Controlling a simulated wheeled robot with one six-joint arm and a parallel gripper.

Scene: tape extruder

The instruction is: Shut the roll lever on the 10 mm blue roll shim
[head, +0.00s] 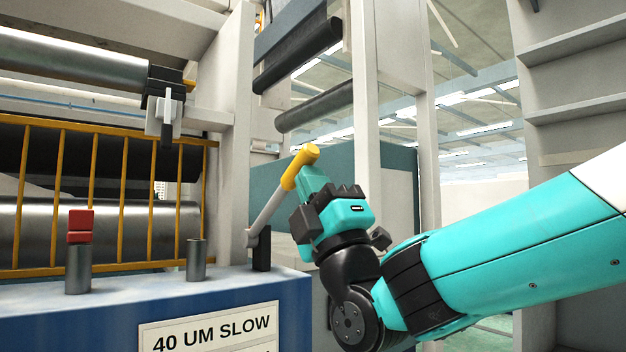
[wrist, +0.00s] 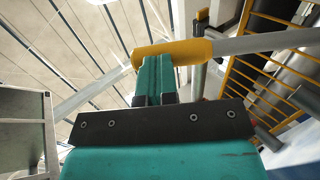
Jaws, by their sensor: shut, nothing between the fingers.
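The roll lever (head: 267,212) is a grey rod with a yellow handle (head: 301,165), leaning up and to the right from a pivot on the blue machine top. My gripper (head: 312,180) is shut and empty, its teal fingers against or very close to the handle's lower right side; I cannot tell if they touch. In the wrist view the shut fingertips (wrist: 155,62) overlap the yellow handle (wrist: 185,52), with the grey rod running across behind. No blue shim shows in either view. A red block (head: 79,225) sits on a grey post at left.
A second, bare grey post (head: 197,260) stands between the red block and the lever. A yellow guard rail (head: 95,200) fronts steel rollers. A "40 UM SLOW" sign (head: 208,333) is on the blue housing (head: 60,325). A pale column (head: 238,130) rises behind the lever.

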